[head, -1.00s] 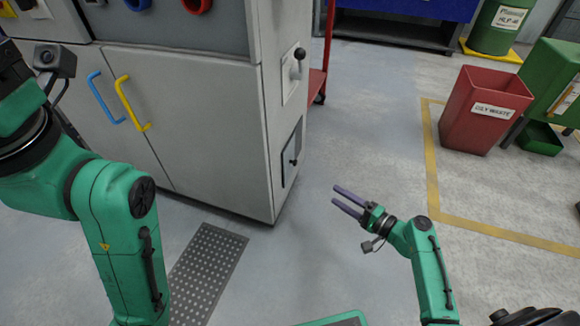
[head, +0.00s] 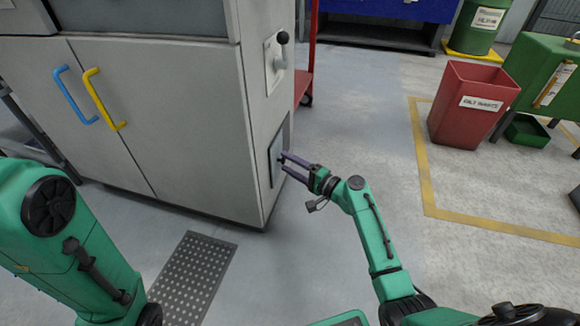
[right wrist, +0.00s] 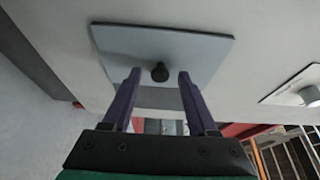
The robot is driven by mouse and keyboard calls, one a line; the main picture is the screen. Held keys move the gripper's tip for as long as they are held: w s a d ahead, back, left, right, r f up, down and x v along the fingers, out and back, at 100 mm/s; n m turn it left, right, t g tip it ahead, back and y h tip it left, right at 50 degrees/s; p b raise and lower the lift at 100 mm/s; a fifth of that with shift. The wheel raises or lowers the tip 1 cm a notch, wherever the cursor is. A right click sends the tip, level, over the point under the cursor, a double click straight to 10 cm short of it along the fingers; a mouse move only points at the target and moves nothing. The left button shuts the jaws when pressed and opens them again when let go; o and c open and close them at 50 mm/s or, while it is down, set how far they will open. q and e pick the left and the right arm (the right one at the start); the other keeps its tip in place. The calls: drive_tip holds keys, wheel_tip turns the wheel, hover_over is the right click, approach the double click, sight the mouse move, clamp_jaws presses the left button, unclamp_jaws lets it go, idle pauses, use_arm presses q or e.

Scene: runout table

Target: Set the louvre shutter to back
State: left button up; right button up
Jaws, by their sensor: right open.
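The louvre shutter (head: 273,174) is a grey panel with a dark frame, low on the narrow side face of the grey cabinet. In the right wrist view its plate (right wrist: 205,52) carries a small black knob (right wrist: 160,72). My right gripper (head: 284,161) is open, with its purple fingers pointing at the panel. In the right wrist view the fingertips lie to either side of the knob, with gaps on both sides. I cannot tell how deep they reach around it. In the head view the fingers hide the knob. My left gripper is out of view.
A lever with a black ball (head: 282,38) sits on a plate above the shutter. The cabinet front has blue (head: 72,95) and yellow (head: 100,98) handles. A red waste bin (head: 470,105) stands to the right. The floor between is clear.

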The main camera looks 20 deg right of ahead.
clamp_jaws()
idle(1.4)
